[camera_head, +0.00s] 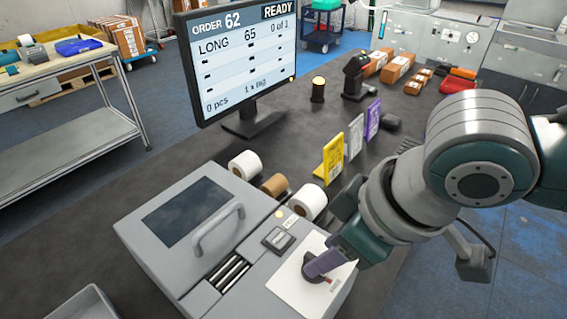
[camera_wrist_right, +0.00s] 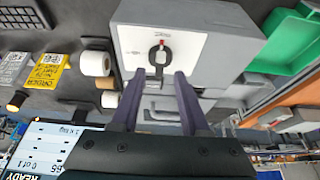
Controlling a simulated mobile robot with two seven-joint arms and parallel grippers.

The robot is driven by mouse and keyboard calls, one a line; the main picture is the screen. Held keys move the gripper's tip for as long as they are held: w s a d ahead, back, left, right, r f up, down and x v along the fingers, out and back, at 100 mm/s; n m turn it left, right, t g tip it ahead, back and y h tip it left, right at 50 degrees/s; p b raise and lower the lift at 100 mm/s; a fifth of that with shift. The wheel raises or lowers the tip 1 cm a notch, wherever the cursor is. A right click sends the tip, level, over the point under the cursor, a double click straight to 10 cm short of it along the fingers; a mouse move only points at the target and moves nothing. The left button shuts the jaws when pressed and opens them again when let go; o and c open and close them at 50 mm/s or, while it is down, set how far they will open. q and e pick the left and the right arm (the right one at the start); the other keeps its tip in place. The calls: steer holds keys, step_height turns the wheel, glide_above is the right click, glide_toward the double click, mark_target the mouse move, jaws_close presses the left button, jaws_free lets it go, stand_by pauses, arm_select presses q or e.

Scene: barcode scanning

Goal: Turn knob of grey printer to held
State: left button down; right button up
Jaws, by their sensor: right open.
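The grey printer (camera_head: 165,255) stands at the front of the dark table, with a dark screen and a handle on top. Its black knob (camera_head: 310,270) sits on a white panel at the printer's right side, partly covered by my gripper. In the right wrist view the knob (camera_wrist_right: 158,54) shows upright in the picture, with a red mark at its upper end. My right gripper (camera_head: 327,262) is over the knob; in the wrist view its purple fingers (camera_wrist_right: 159,76) are apart, with tips just below and to either side of the knob. Contact cannot be told. My left gripper is out of view.
Paper rolls (camera_head: 307,200) stand behind the printer. A monitor (camera_head: 240,60) reads "READY". A scanner (camera_head: 357,78) and boxes (camera_head: 398,68) are at the back. A grey tray (camera_head: 78,306) is at front left.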

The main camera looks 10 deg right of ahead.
steer(key=shift+x, duration=1.3)
jaws_close()
